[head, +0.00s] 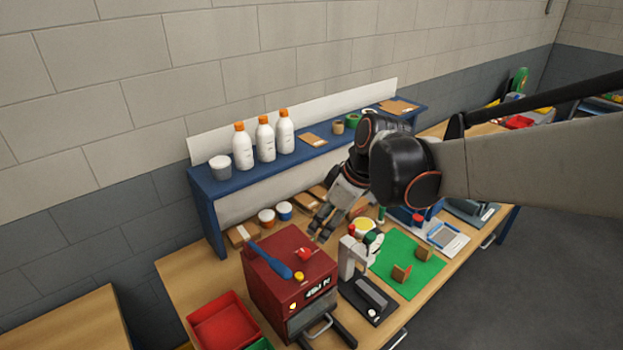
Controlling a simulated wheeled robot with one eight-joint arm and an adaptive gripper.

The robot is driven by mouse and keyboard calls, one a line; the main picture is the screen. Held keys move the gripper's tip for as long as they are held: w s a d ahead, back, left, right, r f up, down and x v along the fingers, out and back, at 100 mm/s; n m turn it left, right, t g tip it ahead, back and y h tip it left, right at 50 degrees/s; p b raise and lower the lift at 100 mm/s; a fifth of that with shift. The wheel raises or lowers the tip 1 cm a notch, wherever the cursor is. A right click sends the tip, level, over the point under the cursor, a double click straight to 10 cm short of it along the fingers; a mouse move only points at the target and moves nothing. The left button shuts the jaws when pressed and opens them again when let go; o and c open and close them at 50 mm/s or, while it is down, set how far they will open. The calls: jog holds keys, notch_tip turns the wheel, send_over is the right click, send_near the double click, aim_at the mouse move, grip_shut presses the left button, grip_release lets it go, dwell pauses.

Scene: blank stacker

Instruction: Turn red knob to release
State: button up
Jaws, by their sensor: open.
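A dark red box-shaped machine (262,290) stands at the front of the wooden bench. A red knob (304,254) sits on its top, beside a blue lever (270,261) and a small yellow button (299,276). Which way the knob is turned is too small to tell. A second small red cap (418,218) shows on blue equipment farther right. My gripper (320,226) is open and empty, fingers pointing down and left. In the picture it is just above and right of the red knob, apart from it. My arm hides part of the bench behind.
A blue shelf (205,184) with white bottles (264,139) stands behind. A white and black press (349,258) is right of the machine, near a green mat (425,282). A red bin (222,325) is at left. Small tubs (266,217) and boxes line the bench back.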

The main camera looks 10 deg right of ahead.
jog(key=b, duration=0.2)
send_near(305, 252)
jog(key=x, duration=0.8)
jog(key=shift+s, duration=0.1)
jog(key=c, duration=1.1)
